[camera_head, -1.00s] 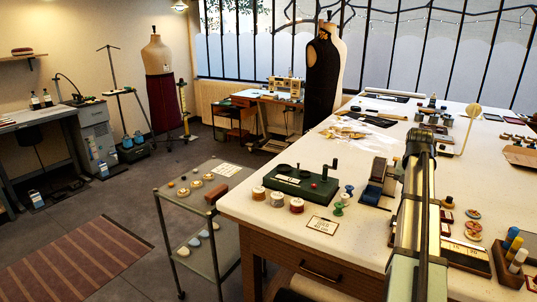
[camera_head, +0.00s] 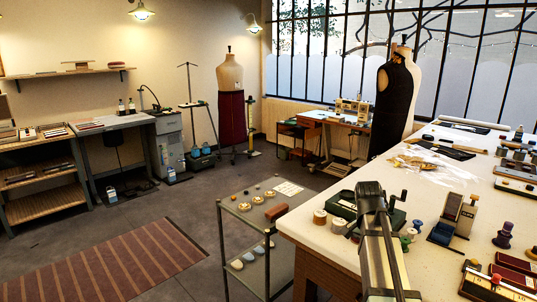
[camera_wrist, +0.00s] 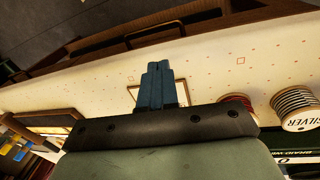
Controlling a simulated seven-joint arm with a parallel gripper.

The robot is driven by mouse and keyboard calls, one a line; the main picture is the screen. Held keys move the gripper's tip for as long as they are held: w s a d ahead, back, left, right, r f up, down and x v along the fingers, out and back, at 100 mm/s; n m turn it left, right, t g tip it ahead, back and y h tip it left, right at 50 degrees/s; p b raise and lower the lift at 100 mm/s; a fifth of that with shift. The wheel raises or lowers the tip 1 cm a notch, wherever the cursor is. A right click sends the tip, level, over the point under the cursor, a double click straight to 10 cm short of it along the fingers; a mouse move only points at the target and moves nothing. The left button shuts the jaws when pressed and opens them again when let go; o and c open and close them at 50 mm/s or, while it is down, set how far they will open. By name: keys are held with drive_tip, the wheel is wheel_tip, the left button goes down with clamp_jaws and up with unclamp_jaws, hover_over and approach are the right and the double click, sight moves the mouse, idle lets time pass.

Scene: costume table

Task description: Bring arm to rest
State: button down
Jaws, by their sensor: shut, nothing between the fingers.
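My gripper (camera_wrist: 157,68) shows in the wrist view with its two dark blue fingers pressed together and nothing between them. It is over the pale worktable top (camera_wrist: 75,90), near a framed card that it partly covers. In the head view my arm (camera_head: 382,245) rises at the lower middle, in front of the worktable (camera_head: 318,238). I cannot make out the fingers there.
In the wrist view, a spool marked SILVER (camera_wrist: 295,108) and a dark red spool are at right. In the head view, thread spools (camera_head: 338,225) and a green hand-cranked device (camera_head: 345,202) stand near my arm. A trolley (camera_head: 230,225) stands left of the table; floor beyond is open.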

drive_tip(key=s+a+f, duration=0.2)
drive_tip(key=a+f, duration=0.3)
drive_tip(key=a, duration=0.1)
drive_tip(key=s+a+f+n+g, duration=0.15)
drive_tip(key=s+f, duration=0.25)
drive_tip(key=f, duration=0.5)
drive_tip(key=s+a+f+n, duration=0.1)
drive_tip(key=s+f+n, duration=0.15)
drive_tip(key=f, duration=0.75)
drive_tip(key=s+a+f+n+g, duration=0.1)
drive_tip(key=s+f, duration=0.3)
drive_tip(key=f, duration=0.5)
drive_tip(key=s+a+f+n+g, duration=0.1)
drive_tip(key=s+a+f+n, duration=0.1)
drive_tip(key=s+f, duration=0.8)
drive_tip(key=s+a+f+n+g+y, duration=0.1)
drive_tip(key=s+f+n+g, duration=0.1)
drive_tip(key=s+f, duration=0.9)
drive_tip(key=s+n, duration=0.1)
drive_tip(key=s, duration=0.6)
drive_tip(key=shift+a+y, duration=0.3)
drive_tip(key=shift+a, duration=0.05)
